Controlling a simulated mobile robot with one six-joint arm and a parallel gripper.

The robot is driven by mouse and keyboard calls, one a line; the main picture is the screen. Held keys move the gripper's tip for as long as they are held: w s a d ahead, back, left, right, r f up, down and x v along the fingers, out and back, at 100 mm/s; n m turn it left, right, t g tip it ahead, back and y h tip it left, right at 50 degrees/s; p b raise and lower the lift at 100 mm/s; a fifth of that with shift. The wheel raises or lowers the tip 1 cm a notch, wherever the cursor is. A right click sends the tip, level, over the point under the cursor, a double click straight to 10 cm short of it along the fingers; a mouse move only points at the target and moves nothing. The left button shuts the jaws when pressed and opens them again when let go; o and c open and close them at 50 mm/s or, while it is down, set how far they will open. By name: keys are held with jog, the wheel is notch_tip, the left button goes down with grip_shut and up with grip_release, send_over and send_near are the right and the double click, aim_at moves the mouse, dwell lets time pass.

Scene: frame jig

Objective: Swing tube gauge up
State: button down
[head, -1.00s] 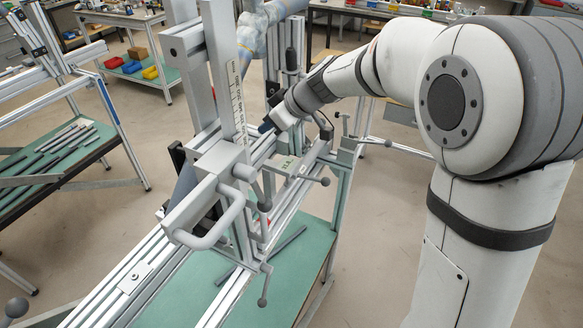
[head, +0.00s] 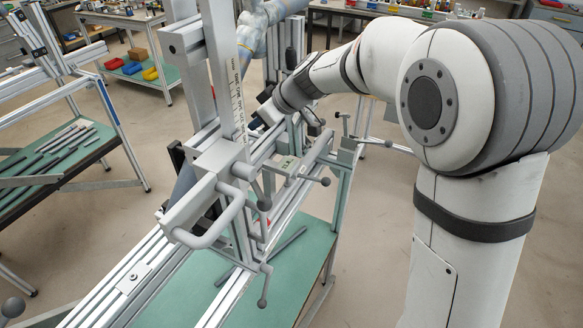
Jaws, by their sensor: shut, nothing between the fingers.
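The frame jig (head: 212,158) of grey clamps and aluminium rails stands in the middle of the head view, with an upright scale (head: 238,95) on its column. A grey clamp plate with a small green label (head: 287,165) sits on the rail right of the column. I cannot tell for sure which part is the tube gauge. My gripper (head: 259,123) is just right of the scale, above the far part of the rail. Its fingers look shut and empty. They are small and partly hidden by the jig, so contact cannot be told.
A grey loop handle (head: 212,232) and ball-ended levers (head: 264,290) stick out at the front of the jig. A green table (head: 185,300) lies below with a dark bar (head: 289,243). A second bench with tubes (head: 60,150) is at left. Floor is clear between them.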

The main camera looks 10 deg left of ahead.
jog(key=shift+a, duration=0.1)
jog(key=shift+w+a+f+b, duration=0.15)
jog(key=shift+w+a+b, duration=0.05)
jog(key=shift+a, duration=0.3)
jog(key=shift+w+a+f+b, duration=0.15)
jog(key=shift+w+a, duration=0.05)
jog(key=shift+a, duration=0.3)
jog(key=c, duration=2.2)
grip_release()
jog(key=c, duration=1.4)
grip_release()
jog(key=b+v, duration=0.1)
jog(key=v, duration=0.6)
